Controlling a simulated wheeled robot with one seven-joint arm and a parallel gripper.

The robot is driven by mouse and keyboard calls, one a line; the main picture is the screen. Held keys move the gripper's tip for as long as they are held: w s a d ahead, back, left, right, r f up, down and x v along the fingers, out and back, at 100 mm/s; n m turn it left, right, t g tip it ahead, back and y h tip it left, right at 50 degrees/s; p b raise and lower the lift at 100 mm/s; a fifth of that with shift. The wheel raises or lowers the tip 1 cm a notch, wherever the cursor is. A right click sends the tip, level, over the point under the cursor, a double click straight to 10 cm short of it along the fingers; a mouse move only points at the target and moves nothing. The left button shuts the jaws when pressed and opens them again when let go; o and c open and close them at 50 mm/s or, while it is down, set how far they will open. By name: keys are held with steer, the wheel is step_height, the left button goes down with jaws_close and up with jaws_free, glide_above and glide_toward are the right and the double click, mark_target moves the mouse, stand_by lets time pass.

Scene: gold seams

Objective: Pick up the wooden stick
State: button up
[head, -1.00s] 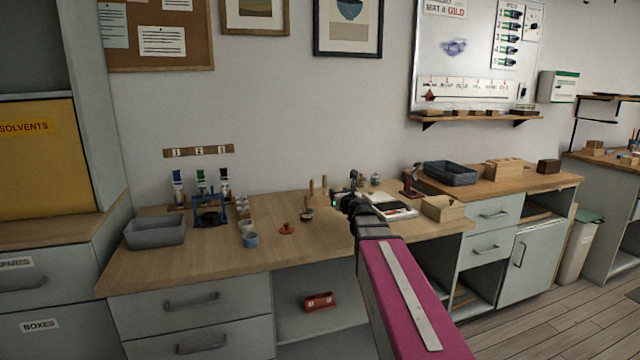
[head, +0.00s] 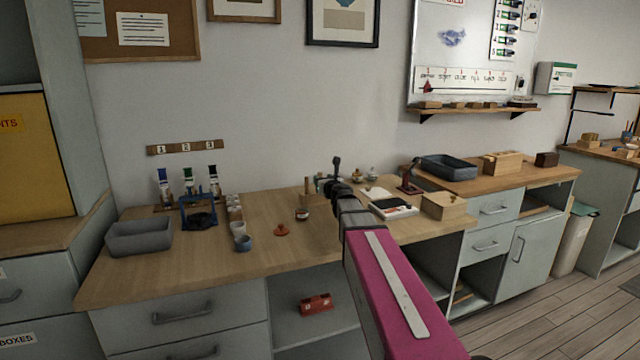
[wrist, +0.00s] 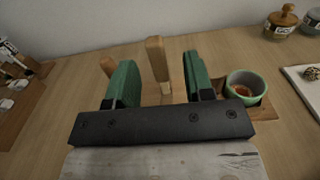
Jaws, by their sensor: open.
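A tall pale wooden stick (wrist: 156,58) stands upright in the middle of the wrist view. My gripper (wrist: 160,75) is open, with one green-padded finger to each side of the stick in the picture; I cannot tell whether the stick is within finger depth. No contact shows. A second wooden stick (wrist: 106,66) stands just left of the left finger, partly hidden by it. In the head view a stick (head: 307,185) rises from a small wooden block on the bench, and my gripper (head: 334,172) is just right of it, partly covering what stands there.
A green-rimmed cup (wrist: 246,86) with reddish contents sits close to the right finger. The wooden bench (head: 265,215) carries a grey tray (head: 138,237), small cups (head: 242,243), a blue stand (head: 198,211) and a wooden box (head: 444,206). The bench front-centre is mostly clear.

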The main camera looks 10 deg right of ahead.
steer(key=w, duration=0.2)
steer(key=w+a, duration=0.1)
steer(key=w, duration=0.2)
steer(key=shift+r, duration=0.1)
steer(key=shift+s, duration=0.15)
jaws_close()
